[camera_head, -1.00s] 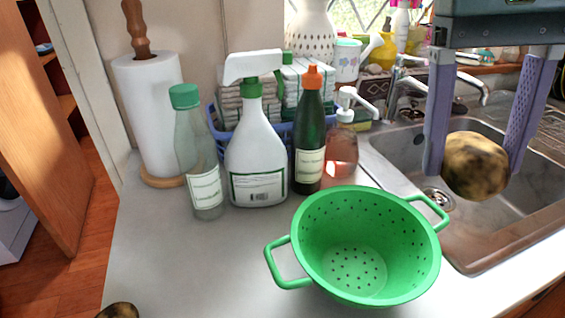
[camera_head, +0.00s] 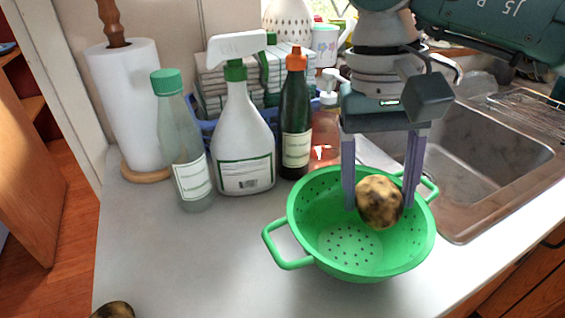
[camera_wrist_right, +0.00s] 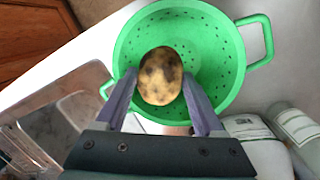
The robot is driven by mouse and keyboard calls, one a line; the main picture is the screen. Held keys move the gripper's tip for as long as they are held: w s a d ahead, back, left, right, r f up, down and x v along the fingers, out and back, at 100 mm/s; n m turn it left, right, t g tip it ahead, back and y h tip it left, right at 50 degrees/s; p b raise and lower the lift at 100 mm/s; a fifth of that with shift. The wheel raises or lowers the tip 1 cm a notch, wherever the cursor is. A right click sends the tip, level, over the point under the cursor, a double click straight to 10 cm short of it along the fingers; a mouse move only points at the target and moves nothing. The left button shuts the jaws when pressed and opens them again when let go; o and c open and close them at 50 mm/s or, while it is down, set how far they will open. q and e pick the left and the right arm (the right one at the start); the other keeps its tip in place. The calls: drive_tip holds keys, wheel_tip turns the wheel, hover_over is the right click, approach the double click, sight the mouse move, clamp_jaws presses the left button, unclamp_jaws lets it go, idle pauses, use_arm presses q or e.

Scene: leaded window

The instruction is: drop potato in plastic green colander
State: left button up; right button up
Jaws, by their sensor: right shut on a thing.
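The green plastic colander (camera_head: 330,262) stands upright on the counter beside the sink. My right gripper (camera_head: 380,203) is shut on a brown, dark-spotted potato (camera_head: 380,201) and holds it over the colander's opening, toward its far right side. In the right wrist view the potato (camera_wrist_right: 160,76) sits between the two purple fingers of the gripper (camera_wrist_right: 161,88), with the colander (camera_wrist_right: 228,62) behind it. Another potato-like object (camera_head: 114,310) shows partly at the bottom left edge of the head view. My left gripper is not in view.
A clear bottle with a green cap (camera_head: 186,150), a white spray bottle (camera_head: 243,150) and a dark bottle (camera_head: 296,125) stand behind the colander. A paper towel roll (camera_head: 132,105) is at the left. The sink (camera_head: 490,150) is at the right.

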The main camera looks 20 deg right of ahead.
drive_tip(key=shift+f, duration=0.1)
drive_tip(key=o, duration=1.4)
drive_tip(key=r, duration=0.2)
drive_tip(key=w+r, duration=0.1)
drive_tip(key=r, duration=0.5)
drive_tip(key=shift+w+a+r, duration=0.2)
drive_tip(key=shift+a, duration=0.15)
drive_tip(key=shift+a+r, duration=0.1)
drive_tip(key=shift+r, duration=0.6)
